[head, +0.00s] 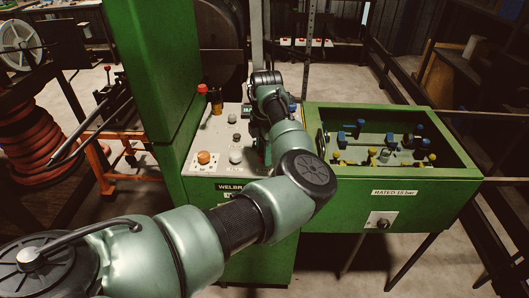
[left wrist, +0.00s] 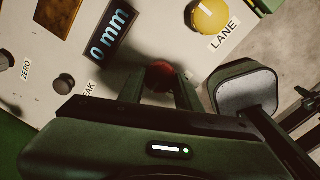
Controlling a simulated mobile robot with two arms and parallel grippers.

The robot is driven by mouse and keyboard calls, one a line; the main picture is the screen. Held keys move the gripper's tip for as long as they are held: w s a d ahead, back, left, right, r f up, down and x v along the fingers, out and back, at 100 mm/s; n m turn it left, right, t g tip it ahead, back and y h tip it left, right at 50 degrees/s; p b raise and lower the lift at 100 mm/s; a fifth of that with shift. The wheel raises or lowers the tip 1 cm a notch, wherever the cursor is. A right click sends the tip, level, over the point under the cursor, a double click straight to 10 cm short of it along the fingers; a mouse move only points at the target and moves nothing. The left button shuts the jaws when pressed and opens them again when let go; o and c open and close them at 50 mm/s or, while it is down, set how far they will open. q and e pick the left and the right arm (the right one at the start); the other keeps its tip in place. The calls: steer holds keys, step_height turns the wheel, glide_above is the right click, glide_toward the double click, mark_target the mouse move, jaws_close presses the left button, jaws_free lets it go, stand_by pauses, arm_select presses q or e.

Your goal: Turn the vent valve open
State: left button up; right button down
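My left gripper (left wrist: 160,82) points down at the control panel in the left wrist view. Its two dark fingers stand apart on either side of a dark red round knob (left wrist: 162,73). A gap seems to show between knob and fingers; I cannot tell whether they touch. No label on this knob is readable, so I cannot tell whether it is the vent valve. In the head view my left arm reaches over the panel (head: 222,148) and its wrist hides the gripper and red knob. My right gripper is not in view.
A green trough (head: 400,178) with blue and yellow fittings adjoins right.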

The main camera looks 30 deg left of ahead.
arm_select(q)
jaws_close()
steer(key=shift+r+m+p, duration=0.25)
steer(key=shift+m+p, duration=0.45)
steer(key=shift+p, duration=0.4)
steer(key=m+p, duration=0.7)
steer(key=shift+a+p, duration=0.15)
steer(key=shift+p, duration=0.15)
steer(key=m+p, duration=0.4)
steer(key=m, duration=0.1)
steer(key=shift+w+h, duration=0.1)
steer(key=shift+h, duration=0.2)
steer(key=shift+w+f+m+p, duration=0.15)
steer(key=shift+m+p, duration=1)
steer(key=shift+m, duration=1.15)
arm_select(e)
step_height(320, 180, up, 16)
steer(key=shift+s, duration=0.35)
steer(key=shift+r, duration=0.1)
